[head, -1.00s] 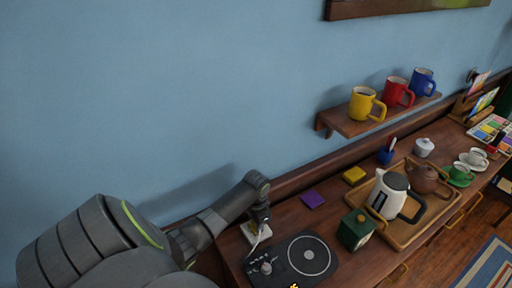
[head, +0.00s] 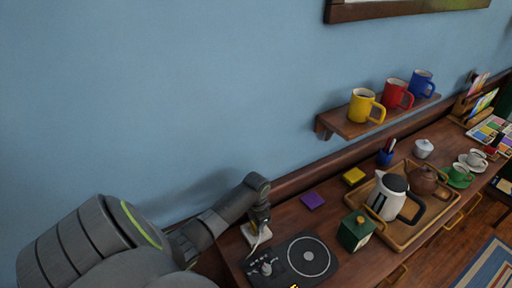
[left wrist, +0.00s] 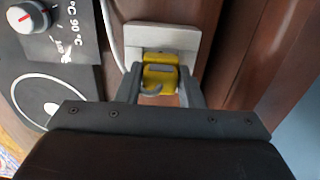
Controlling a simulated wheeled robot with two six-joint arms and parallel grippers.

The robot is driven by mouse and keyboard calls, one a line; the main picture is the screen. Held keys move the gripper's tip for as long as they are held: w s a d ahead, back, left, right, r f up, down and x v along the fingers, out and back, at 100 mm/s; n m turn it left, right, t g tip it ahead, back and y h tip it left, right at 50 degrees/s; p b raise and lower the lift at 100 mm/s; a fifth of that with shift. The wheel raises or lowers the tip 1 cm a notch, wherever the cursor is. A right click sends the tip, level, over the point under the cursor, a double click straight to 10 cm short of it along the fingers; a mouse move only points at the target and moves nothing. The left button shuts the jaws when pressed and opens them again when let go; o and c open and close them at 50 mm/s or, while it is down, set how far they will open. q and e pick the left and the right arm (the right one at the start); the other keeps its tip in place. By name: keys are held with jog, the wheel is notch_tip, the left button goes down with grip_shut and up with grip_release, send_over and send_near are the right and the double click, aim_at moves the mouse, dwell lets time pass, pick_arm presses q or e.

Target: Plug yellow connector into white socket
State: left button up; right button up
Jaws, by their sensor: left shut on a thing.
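The yellow connector (left wrist: 160,75) is between the two fingers of my left gripper (left wrist: 160,92) in the left wrist view. The fingers are shut on it, with a grey hook-like part in front of it. The white socket (left wrist: 192,40) is a pale block just beyond the connector, whose far end meets or overlaps the block's near side. I cannot tell how deep it sits. In the head view my left gripper (head: 261,218) points down over the white socket (head: 250,233) on the wooden surface, largely hiding the connector. My right gripper is not in view.
A dark hotplate (head: 307,256) with a dial lies close beside the socket, and a pale cable (left wrist: 114,35) runs along the socket's side. A green box (head: 355,231) and a wooden tray (head: 437,208) with a kettle (head: 386,195) stand further right. The blue wall rises behind.

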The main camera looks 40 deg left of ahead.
pick_arm(q)
jog(key=shift+f+b, duration=0.3)
jog(key=shift+f, duration=0.3)
jog(key=o, duration=1)
notch_tip(320, 180, up, 18)
jog(key=shift+f, duration=0.25)
dwell(0.4)
